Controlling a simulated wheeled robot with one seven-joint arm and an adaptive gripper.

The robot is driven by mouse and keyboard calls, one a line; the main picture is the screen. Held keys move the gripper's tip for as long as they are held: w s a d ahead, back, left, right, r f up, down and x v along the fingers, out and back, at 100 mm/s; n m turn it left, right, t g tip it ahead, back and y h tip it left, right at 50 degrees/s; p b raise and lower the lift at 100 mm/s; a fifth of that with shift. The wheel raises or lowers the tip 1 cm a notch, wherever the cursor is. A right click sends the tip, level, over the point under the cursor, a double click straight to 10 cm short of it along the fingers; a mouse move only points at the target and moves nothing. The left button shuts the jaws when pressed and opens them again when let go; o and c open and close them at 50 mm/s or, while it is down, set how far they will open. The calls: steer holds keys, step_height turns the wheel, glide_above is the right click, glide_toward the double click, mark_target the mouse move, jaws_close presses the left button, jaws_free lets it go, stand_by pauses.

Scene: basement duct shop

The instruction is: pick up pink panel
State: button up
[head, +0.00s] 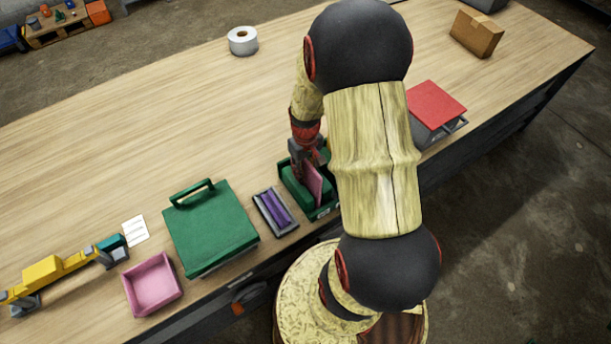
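The pink panel (313,183) stands on edge, slightly tilted, in a small green holder (325,212) near the table's front edge. My gripper (307,168) points down over the holder, right at the panel's upper left side. The fingers are small and partly merge with the panel and holder, so I cannot tell whether they are open or closed on it. My own arm covers the area just right of the holder.
Left of the holder are a grey tray (262,203) with purple pieces, a green handled box (210,232) and a pink bin (152,311). A red-topped box (437,103) stands right of my arm. A white roll (243,41) lies at the back. The table's middle left is clear.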

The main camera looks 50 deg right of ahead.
steer(key=c, duration=0.6)
jaws_close()
